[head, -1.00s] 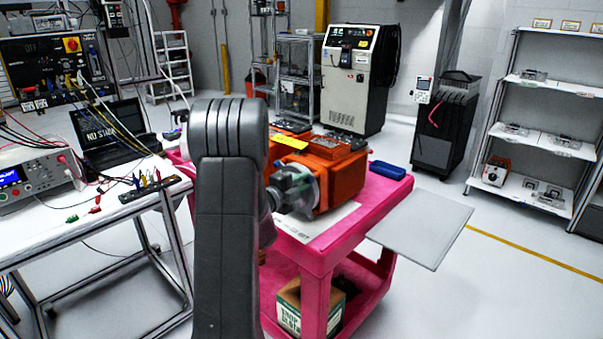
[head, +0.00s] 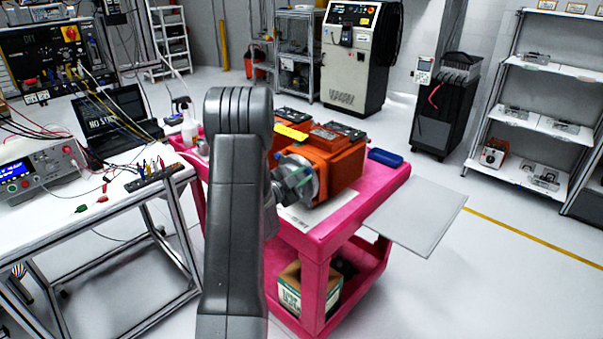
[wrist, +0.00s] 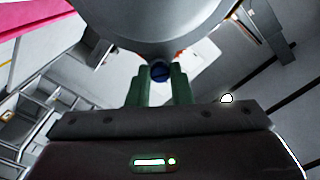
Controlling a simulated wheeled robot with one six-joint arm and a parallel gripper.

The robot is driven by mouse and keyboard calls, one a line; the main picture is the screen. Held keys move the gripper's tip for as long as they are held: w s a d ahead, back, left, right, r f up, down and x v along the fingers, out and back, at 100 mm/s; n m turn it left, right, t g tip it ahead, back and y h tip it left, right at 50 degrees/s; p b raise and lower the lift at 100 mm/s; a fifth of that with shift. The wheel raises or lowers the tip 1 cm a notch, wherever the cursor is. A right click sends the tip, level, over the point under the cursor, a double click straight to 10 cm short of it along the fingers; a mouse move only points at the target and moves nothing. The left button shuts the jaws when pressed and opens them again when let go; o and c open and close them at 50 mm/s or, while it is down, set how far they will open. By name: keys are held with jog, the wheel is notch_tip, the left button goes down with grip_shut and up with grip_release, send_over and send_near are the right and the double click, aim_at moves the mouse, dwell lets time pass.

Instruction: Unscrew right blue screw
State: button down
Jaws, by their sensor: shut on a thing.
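A blue screw (wrist: 160,71) shows at the lower rim of a large round grey metal part (wrist: 155,25) in the wrist view. My gripper (wrist: 159,78) has its two green fingers shut on the screw, one on each side. In the head view, my gripper (head: 298,179) is at the front of the silver round disc (head: 311,184) on the orange motor unit (head: 347,173). The screw is too small to make out there. My grey arm link hides part of the unit's left side.
The unit stands on a pink cart (head: 335,228) with a blue tray (head: 385,157) on its right. A grey side panel (head: 418,215) juts out right of the cart. A white workbench (head: 95,215) with cables and instruments stands left.

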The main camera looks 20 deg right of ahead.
jog(key=shift+d+r, duration=0.1)
jog(key=shift+r, duration=0.1)
jog(key=c, duration=1.3)
grip_release()
jog(key=shift+d+f, duration=0.1)
jog(key=shift+d, duration=0.05)
jog(key=shift+f, duration=0.1)
jog(key=shift+s+a, duration=0.1)
jog(key=shift+a, duration=0.4)
jog(key=b+v, duration=0.2)
jog(key=v, duration=1.1)
jog(key=p+x, duration=0.2)
jog(key=x, duration=1.2)
jog(key=shift+s+a, duration=0.1)
